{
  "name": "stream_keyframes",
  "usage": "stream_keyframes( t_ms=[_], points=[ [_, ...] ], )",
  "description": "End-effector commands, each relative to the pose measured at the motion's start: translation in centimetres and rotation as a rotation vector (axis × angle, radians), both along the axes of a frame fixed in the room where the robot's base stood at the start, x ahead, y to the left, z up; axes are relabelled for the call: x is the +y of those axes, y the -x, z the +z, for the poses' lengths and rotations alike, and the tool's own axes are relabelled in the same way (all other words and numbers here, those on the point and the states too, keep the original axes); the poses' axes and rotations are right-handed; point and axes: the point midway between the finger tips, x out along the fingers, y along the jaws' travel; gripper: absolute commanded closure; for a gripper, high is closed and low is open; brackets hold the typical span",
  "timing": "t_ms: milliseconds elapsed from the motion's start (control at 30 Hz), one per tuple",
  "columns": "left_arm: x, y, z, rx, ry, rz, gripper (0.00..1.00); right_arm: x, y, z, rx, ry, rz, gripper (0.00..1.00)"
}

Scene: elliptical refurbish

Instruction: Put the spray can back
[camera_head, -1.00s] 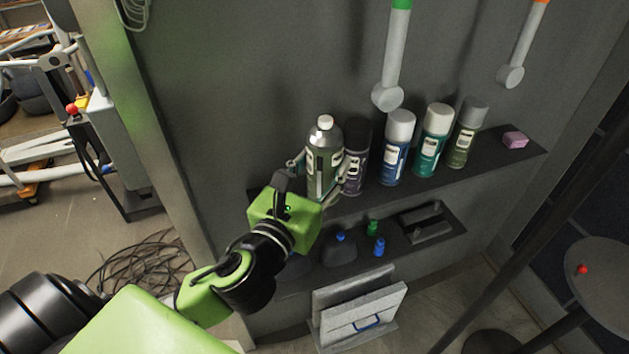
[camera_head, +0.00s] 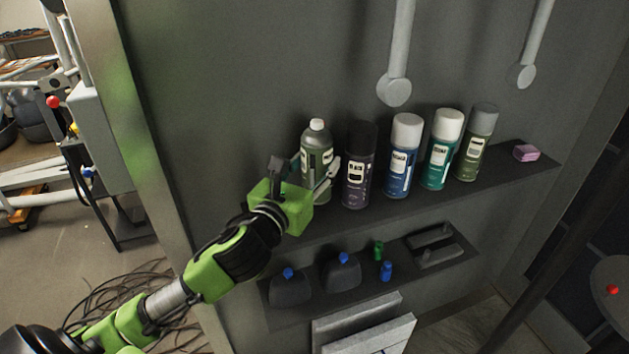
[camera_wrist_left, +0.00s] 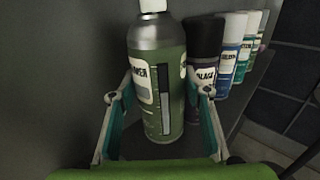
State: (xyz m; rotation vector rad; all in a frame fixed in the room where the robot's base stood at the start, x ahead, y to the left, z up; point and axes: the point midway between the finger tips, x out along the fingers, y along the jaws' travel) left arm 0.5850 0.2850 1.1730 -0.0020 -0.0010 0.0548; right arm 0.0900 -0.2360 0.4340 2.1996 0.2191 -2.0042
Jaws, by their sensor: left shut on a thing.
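The green spray can (camera_head: 316,152) with a white cap is upright at the left end of the upper shelf (camera_head: 512,180). My left gripper (camera_head: 304,172) is shut on it, one finger on each side. In the left wrist view the can (camera_wrist_left: 158,75) stands between the two fingers (camera_wrist_left: 160,105). Its base appears at shelf level, but I cannot tell whether it rests on the shelf. A dark purple can (camera_head: 359,170) stands just to its right, with a small gap between them. My right gripper is not in view.
Right of the purple can stand a blue can (camera_head: 402,160), a teal can (camera_head: 440,152) and an olive can (camera_head: 477,145), then a pink block (camera_head: 525,152). A lower shelf (camera_head: 330,300) holds dark bottles (camera_head: 342,270). A grey rod (camera_head: 398,60) hangs above.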

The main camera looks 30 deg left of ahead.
Motion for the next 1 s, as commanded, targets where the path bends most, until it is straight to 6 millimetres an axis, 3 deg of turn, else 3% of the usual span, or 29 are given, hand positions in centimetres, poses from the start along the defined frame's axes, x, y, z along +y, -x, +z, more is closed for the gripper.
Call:
stream_keyframes(
  t_ms=[400, 800, 833, 867, 900, 1000],
  points=[
    [0.6, -0.8, -4.0, -0.001, 0.0, 0.0, 0.81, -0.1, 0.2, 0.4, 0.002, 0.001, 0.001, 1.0],
    [0.5, -0.8, -4.5, -0.003, -0.003, -0.002, 0.81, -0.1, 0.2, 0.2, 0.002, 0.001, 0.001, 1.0],
    [0.5, -0.8, -4.7, 0.001, -0.002, -0.001, 0.53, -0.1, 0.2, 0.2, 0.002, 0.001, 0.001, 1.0],
    [0.5, -0.8, -4.6, 0.0, -0.002, -0.001, 0.45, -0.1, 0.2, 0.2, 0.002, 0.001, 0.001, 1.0],
    [0.5, -0.8, -4.6, 0.0, -0.002, -0.001, 0.39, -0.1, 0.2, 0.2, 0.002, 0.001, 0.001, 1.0],
    [0.5, -0.8, -4.6, 0.001, -0.002, -0.001, 0.39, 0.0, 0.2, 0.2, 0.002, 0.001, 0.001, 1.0]
  ],
)
